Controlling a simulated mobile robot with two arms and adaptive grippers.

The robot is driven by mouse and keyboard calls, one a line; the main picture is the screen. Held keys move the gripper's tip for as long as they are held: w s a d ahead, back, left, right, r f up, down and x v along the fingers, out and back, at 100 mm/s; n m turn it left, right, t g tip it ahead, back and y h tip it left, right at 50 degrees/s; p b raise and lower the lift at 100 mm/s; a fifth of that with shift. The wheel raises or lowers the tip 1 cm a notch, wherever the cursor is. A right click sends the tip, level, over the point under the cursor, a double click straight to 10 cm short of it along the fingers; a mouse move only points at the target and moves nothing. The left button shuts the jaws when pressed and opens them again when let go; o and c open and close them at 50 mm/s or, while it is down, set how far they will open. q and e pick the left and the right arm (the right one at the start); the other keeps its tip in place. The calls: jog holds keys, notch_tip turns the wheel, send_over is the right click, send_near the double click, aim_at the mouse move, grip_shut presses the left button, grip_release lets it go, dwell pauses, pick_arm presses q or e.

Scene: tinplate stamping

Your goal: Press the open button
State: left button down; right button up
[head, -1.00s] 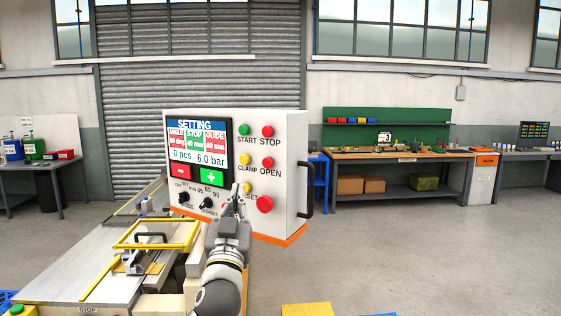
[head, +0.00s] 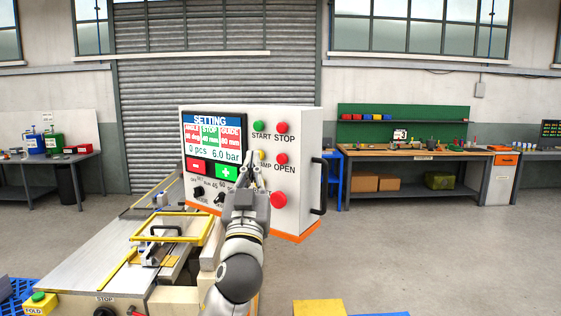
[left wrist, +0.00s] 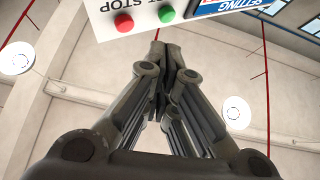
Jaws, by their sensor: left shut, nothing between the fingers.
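A white control box (head: 306,150) with an orange base strip stands in the middle of the head view. Its red OPEN button (head: 281,159) sits above the label "OPEN", below the red STOP button (head: 281,128). My left gripper (head: 254,160) is shut and empty in front of the panel, left of the OPEN button. Its fingertips partly cover the yellow CLAMP button and its label. In the left wrist view the shut fingers (left wrist: 166,55) point at the box's upside-down face, with the STOP button (left wrist: 123,23) and green START button (left wrist: 166,14) showing. Contact cannot be told.
The large red button (head: 278,200) is lower right of my gripper. The screen (head: 213,145) is left of it, and a black handle (head: 319,187) is on the box's right side. A metal machine bed (head: 110,268) with a yellow frame lies at lower left. Open floor is to the right.

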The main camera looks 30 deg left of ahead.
aim_at(282, 159)
pick_arm(q)
jog(key=w+b, duration=0.2)
jog(key=w, duration=0.4)
jog(key=shift+w+d, duration=0.25)
jog(key=shift+w, duration=0.1)
dwell(1.1)
jog(key=shift+w+b, duration=0.35)
jog(key=shift+w, duration=0.1)
